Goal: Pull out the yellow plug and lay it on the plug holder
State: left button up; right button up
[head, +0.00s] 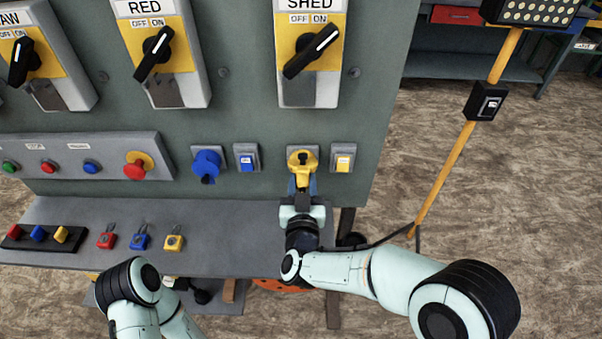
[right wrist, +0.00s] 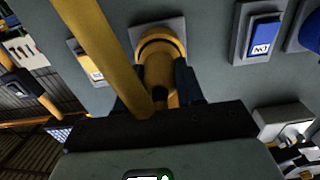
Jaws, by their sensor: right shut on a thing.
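The yellow plug (head: 301,160) sits at its socket on the grey-green panel, below the SHED switch. In the right wrist view the plug (right wrist: 160,70) stands against its square socket plate. My right gripper (head: 302,186) is shut on the plug, coming from below. Its dark fingers flank the plug in the wrist view. A black rack (head: 15,243) with red, blue and yellow pieces lies on the shelf at the left; I cannot tell whether it is the plug holder. Part of my left arm shows at the bottom left; its gripper is not in view.
A blue plug (head: 206,164) and blue switch (head: 246,158) are to the left, a yellow switch (head: 343,158) close right. Red, blue and yellow padlocks (head: 173,243) lie on the grey shelf (head: 235,235). A yellow lamp pole (head: 452,165) stands at the right.

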aim_at(303, 189)
jog(key=shift+s, duration=0.1)
dwell(0.6)
jog(key=shift+s+b, duration=0.3)
jog(key=shift+s, duration=2.25)
